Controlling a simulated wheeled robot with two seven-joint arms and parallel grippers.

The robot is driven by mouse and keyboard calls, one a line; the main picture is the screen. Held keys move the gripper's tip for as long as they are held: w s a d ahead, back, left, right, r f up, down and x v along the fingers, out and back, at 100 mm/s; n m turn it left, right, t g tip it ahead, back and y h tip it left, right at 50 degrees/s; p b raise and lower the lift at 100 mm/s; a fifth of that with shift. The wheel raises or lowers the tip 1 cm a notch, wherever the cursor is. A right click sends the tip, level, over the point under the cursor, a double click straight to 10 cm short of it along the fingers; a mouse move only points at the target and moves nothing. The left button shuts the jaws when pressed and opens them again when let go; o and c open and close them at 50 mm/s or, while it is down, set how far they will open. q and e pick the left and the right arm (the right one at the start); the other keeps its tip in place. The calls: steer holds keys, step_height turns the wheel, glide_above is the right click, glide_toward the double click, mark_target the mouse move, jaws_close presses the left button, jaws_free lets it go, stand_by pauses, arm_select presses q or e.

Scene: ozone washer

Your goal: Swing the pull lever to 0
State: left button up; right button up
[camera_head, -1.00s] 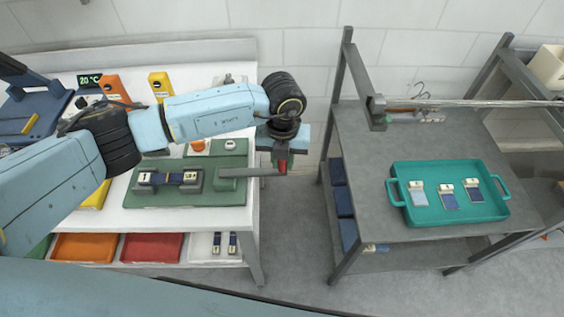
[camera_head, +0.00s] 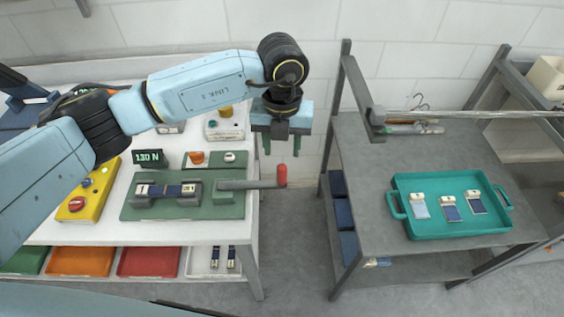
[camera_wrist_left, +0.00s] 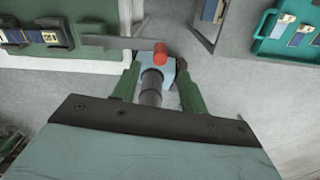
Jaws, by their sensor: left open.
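The pull lever (camera_head: 250,184) is a grey bar reaching right from the green fixture (camera_head: 150,212) and past the table's edge. It ends in a red grip (camera_head: 282,175), which also shows in the left wrist view (camera_wrist_left: 160,54). My left gripper (camera_head: 281,146) is open and empty, its green fingers pointing down, just beyond the red grip in the head view. In the left wrist view the red grip shows ahead of the gap between the fingertips (camera_wrist_left: 160,68), apart from both. A small display (camera_head: 151,158) reads 130 N. No 0 mark can be made out. My right gripper is out of view.
A yellow control box (camera_head: 92,192) stands left of the fixture on the white table (camera_head: 220,226). A grey bench (camera_head: 385,217) with a teal tray (camera_head: 424,228) of small cells stands to the right. Open floor lies between table and bench.

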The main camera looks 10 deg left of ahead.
arm_select(q)
steer(key=shift+r, duration=2.2)
